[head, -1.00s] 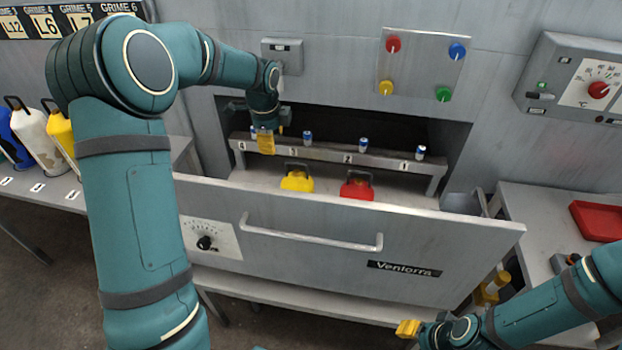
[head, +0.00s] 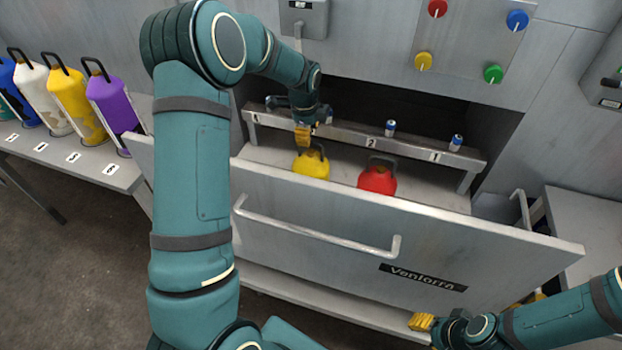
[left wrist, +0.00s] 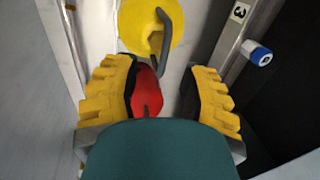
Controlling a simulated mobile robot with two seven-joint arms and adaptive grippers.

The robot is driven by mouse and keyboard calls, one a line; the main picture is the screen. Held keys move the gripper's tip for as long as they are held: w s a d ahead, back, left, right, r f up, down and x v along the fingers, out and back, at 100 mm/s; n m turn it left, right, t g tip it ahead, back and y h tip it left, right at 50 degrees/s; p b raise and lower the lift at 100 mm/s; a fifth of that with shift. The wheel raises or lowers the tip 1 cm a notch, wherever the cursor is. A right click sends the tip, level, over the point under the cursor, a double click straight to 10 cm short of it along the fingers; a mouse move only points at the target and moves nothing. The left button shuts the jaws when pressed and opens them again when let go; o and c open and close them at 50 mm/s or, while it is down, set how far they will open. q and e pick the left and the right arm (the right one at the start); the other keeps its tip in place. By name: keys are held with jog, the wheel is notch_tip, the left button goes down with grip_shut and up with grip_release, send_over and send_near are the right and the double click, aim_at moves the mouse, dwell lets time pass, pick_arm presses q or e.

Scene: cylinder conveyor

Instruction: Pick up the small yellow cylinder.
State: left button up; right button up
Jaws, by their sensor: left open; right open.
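The small yellow cylinder (head: 311,164) stands in the open drawer, left of the red one, and has a dark handle on top. In the left wrist view it (left wrist: 145,30) shows at the top edge, beyond the fingertips, with its handle bent to the right. My left gripper (head: 303,136) is open just above it in the head view; in the left wrist view its fingers (left wrist: 158,78) are apart and empty. The drawer front hides the cylinder's lower part. My right gripper (head: 422,322) is open, outside the drawer at the lower right.
The red cylinder (head: 377,177) stands close by in the drawer. A numbered rail (head: 350,140) with small blue-white vials runs behind. The drawer front (head: 330,230) rises before them. Larger cylinders, including a yellow one (head: 72,98), stand on the left bench.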

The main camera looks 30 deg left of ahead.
pick_arm(q)
jog(key=f, duration=0.1)
jog(key=w+f+b, duration=0.1)
jog(key=f, duration=0.3)
jog(key=shift+w+f, duration=0.2)
jog(key=shift+w, duration=0.15)
grip_shut()
jog(key=shift+r, duration=0.15)
